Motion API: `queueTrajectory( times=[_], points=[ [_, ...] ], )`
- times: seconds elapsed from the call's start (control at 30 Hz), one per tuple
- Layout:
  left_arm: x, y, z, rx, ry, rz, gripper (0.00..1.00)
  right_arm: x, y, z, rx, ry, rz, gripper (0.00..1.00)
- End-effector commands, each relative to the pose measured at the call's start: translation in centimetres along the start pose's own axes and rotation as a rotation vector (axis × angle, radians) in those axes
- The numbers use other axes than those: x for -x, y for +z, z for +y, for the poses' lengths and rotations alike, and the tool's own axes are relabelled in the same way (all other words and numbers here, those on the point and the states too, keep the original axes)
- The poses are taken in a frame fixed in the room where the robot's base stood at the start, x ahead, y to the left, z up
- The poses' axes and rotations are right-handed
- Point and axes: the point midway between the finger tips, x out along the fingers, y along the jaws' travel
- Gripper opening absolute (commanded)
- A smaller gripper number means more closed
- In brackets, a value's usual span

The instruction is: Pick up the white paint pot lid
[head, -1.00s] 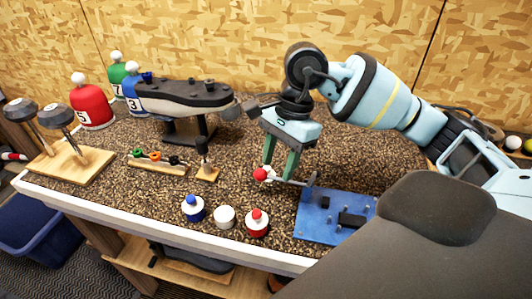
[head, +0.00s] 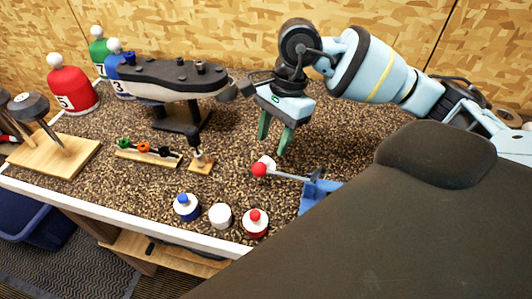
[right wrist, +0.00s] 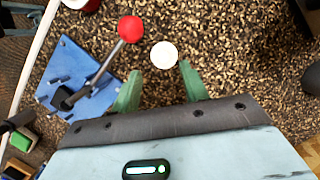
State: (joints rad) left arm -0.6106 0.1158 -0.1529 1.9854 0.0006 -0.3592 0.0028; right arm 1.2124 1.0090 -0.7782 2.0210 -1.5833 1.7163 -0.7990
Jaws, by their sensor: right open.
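The white lid (head: 268,159) lies on the speckled counter, partly hidden behind a red ball knob in the head view. In the right wrist view it is a plain white disc (right wrist: 164,54) just beyond the fingertips. My right gripper (head: 273,147) is open and empty, its green fingers pointing down above and behind the lid. In the right wrist view the open fingers (right wrist: 160,70) stand either side of the line to the disc, apart from it. A white pot (head: 220,215) stands near the front edge. My left gripper is not in view.
The red knob (head: 259,169), on a metal lever from the blue fixture (head: 316,194), is close beside the lid. A blue-topped pot (head: 187,207) and red-topped pot (head: 255,222) flank the white pot. A club head clamp (head: 175,78) stands left of my gripper.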

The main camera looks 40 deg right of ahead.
Motion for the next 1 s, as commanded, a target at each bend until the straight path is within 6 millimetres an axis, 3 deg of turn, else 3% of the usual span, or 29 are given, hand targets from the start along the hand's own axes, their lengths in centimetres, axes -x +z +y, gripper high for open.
queueTrajectory(
  times=[0.17, 0.5, 0.8, 1.0],
  points=[
    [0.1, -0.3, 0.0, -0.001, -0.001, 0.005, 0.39, -0.5, 0.0, -0.1, 0.000, -0.001, 0.000, 0.44],
    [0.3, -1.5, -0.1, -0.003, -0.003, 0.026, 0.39, -4.7, 0.0, -0.5, 0.000, -0.001, 0.000, 0.44],
    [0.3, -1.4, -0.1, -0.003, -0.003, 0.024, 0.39, -5.2, -0.1, -0.6, 0.001, -0.002, 0.000, 0.44],
    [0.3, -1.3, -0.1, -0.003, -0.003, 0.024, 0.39, -5.2, -0.1, -0.6, 0.000, -0.002, 0.000, 0.18]
  ],
)
